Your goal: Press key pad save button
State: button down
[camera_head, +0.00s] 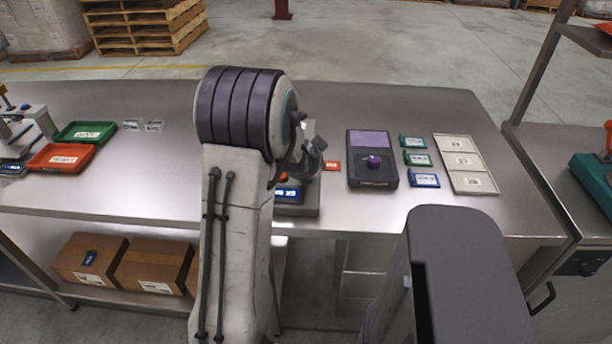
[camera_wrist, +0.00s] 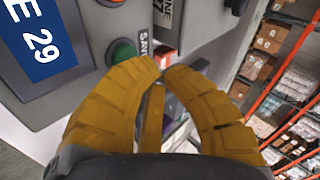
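The key pad is a grey device with a blue display (camera_wrist: 38,45) reading "E 29" in the wrist view. In the head view its grey base (camera_head: 300,211) shows partly behind my arm. A round green button (camera_wrist: 122,51) sits in a dark ring beside a label that begins "SAV" (camera_wrist: 146,42). My gripper's yellow fingers (camera_wrist: 162,70) have their tips together, just right of and below the green button in the wrist view. I cannot tell whether they touch the panel. Nothing shows between the tips. In the head view my arm hides the fingers and button.
Right of the key pad stand a dark device (camera_head: 359,181) with a purple knob, several small coloured labelled pieces (camera_head: 417,160) and a pale tray (camera_head: 444,147). Green (camera_head: 86,131) and red (camera_head: 60,158) trays lie at left.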

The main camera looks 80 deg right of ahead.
jog(key=shift+r+p, duration=1.25)
jog(key=shift+r, duration=1.15)
jog(key=w+a+r+n+t+y, duration=0.15)
jog(key=w+a+n, duration=0.25)
jog(key=w, duration=0.5)
jog(key=w+a+r+n+t, duration=0.1)
jog(key=w+a+r+n, duration=0.15)
jog(key=w+a, duration=0.4)
jog(key=w+a+r+n+t+y, duration=0.2)
jog(key=w+a+n, duration=0.6)
jog(key=w+a, duration=0.3)
jog(key=w+a+n+y, duration=0.2)
jog(key=w+a+n, duration=0.15)
jog(key=a, duration=0.65)
jog(key=s+a+n+y, duration=0.2)
jog(key=s+a+n, duration=0.2)
jog(key=a+n, duration=0.3)
jog(key=s+a+n+y, duration=0.1)
jog(key=s+a+n, duration=0.3)
jog(key=a, duration=0.9)
jog(key=n, duration=0.3)
jog(key=shift+s+r+y, duration=0.35)
jog(key=shift+s, duration=0.05)
